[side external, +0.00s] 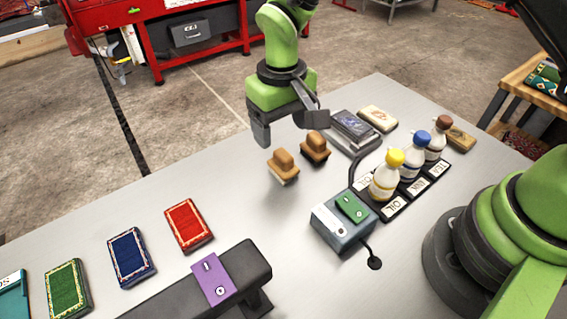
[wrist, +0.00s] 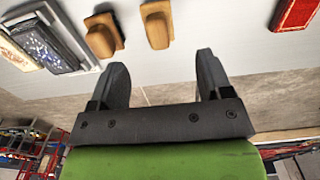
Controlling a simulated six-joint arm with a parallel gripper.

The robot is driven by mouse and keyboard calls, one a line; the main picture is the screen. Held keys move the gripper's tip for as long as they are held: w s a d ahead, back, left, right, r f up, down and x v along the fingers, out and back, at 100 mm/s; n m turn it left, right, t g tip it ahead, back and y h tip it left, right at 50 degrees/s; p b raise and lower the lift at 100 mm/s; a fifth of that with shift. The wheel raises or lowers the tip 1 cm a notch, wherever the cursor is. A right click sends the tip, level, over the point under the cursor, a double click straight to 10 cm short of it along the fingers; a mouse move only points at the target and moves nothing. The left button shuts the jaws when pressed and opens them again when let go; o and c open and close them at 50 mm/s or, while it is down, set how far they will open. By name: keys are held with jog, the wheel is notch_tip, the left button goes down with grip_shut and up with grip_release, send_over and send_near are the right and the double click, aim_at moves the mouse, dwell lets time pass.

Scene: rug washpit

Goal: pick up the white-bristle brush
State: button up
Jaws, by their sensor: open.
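Two wooden-handled brushes lie on the grey table. The nearer-left one in the side external view (side external: 284,167) shows a pale edge under its block and looks like the white-bristle brush; it also shows in the wrist view (wrist: 156,25). The other brush (side external: 316,148) has a dark edge below and sits close beside it, left of it in the wrist view (wrist: 101,35). My gripper (side external: 290,126) is open and empty, above the table's far edge behind both brushes. In the wrist view my fingers (wrist: 160,66) are apart, with the pale-edged brush beyond the gap between them.
A dark patterned stack (side external: 353,130) stands right of the brushes. A rack with several bottles (side external: 387,173) and a grey box with a green switch (side external: 343,222) are nearer right. A red rug sample (side external: 187,224) lies left. The table between is clear.

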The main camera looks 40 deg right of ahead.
aim_at(283, 153)
notch_tip(283, 153, down, 9)
jog(key=shift+d+r, duration=0.1)
jog(key=shift+r, duration=0.1)
dwell(0.3)
jog(key=c, duration=1)
